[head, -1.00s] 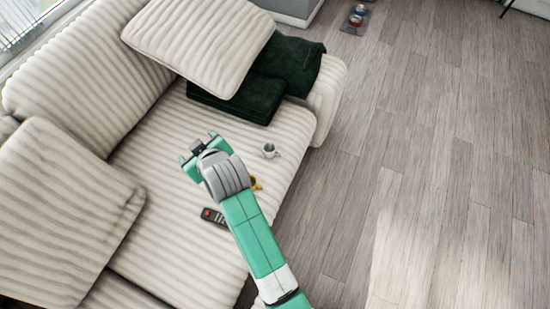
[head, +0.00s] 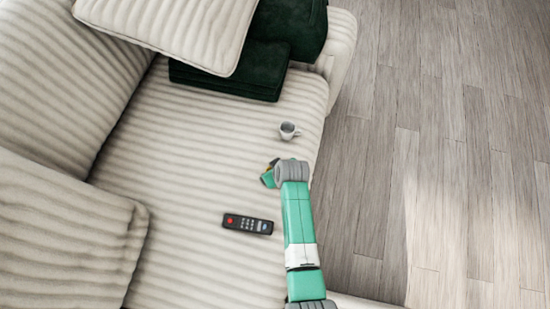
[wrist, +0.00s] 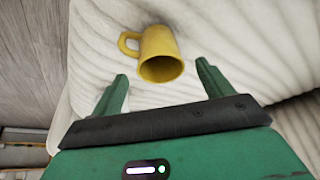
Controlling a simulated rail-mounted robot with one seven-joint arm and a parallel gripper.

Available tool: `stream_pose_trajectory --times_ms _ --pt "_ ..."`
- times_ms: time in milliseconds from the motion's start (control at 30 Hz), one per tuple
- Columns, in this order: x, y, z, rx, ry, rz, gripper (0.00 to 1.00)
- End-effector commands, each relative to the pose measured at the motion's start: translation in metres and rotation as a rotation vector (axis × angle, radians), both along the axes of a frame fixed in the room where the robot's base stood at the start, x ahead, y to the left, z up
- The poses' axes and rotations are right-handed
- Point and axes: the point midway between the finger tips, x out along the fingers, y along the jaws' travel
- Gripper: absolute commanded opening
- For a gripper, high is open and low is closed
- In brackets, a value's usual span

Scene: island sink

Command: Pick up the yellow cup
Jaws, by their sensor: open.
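The yellow cup (wrist: 160,56) lies on the cream ribbed sofa seat in the wrist view, its mouth facing my gripper and its handle to the left. My gripper (wrist: 161,84) is open and empty, with one green finger on each side below the cup. The cup is just beyond the fingertips and appears not to be between them. In the head view my gripper (head: 267,174) is low over the seat, and my arm hides almost all of the cup.
A white cup (head: 289,131) stands on the seat beyond my gripper. A black remote (head: 248,224) lies to the left of my arm. Dark green folded cloths (head: 228,80) and cushions (head: 60,230) border the seat. Wooden floor (head: 430,150) is clear at right.

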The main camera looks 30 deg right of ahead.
Motion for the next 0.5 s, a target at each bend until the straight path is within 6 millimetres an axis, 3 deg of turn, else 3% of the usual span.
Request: stream_pose_trajectory --times_ms 33,100,200,500 --pt "0.002 0.001 -0.017 0.001 0.001 0.000 0.79" --pt "0.005 0.002 -0.031 0.001 0.001 0.000 0.79" --pt "0.010 0.002 -0.043 0.000 0.001 0.000 0.79" --pt "0.013 0.003 -0.044 0.000 0.000 0.000 0.79"
